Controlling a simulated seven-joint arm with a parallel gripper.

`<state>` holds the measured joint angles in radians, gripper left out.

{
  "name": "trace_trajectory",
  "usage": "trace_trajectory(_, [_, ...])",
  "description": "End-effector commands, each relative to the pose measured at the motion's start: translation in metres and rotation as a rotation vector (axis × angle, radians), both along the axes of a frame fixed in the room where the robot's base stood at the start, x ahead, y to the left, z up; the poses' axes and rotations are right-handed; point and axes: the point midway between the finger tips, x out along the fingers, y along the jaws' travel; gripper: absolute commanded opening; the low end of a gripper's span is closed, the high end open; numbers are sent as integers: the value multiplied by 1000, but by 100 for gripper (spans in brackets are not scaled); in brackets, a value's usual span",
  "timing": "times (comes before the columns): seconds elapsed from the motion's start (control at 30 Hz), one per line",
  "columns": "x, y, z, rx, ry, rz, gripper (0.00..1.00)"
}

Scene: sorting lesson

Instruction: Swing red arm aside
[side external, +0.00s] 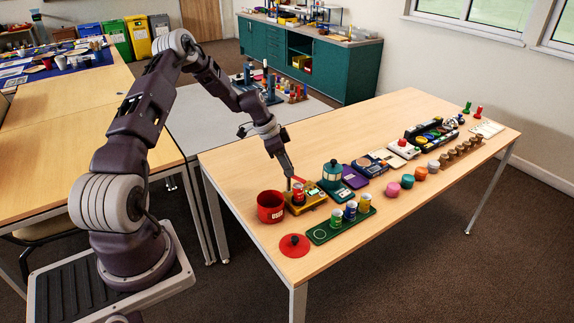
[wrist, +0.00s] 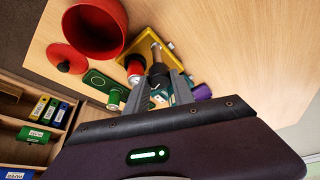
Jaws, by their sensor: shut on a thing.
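A yellow stand (side external: 309,202) sits near the front left of the table, with a red can (side external: 298,193) at it. A short red arm (side external: 302,180) shows above the stand, beside my fingertips. My gripper (side external: 289,184) points down at the stand. In the wrist view, my gripper (wrist: 159,77) is shut on a dark knob-like part, which seems to belong to the red arm. A metal post rises beyond it, inside the yellow stand (wrist: 135,45). The red can (wrist: 135,68) is just left of my fingers. The red arm itself is largely hidden there.
A red pot (side external: 270,207) stands left of the stand, with its red lid (side external: 295,245) in front. A green tray (side external: 325,233) with several small cans lies to the front right. Bare table lies behind.

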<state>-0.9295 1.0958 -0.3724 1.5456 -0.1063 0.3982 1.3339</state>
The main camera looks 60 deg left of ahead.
Motion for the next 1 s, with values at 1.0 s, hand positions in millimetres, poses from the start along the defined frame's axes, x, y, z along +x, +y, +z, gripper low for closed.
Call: trace_trajectory(1.0, [0, -6, 1, 3, 0, 944, 0])
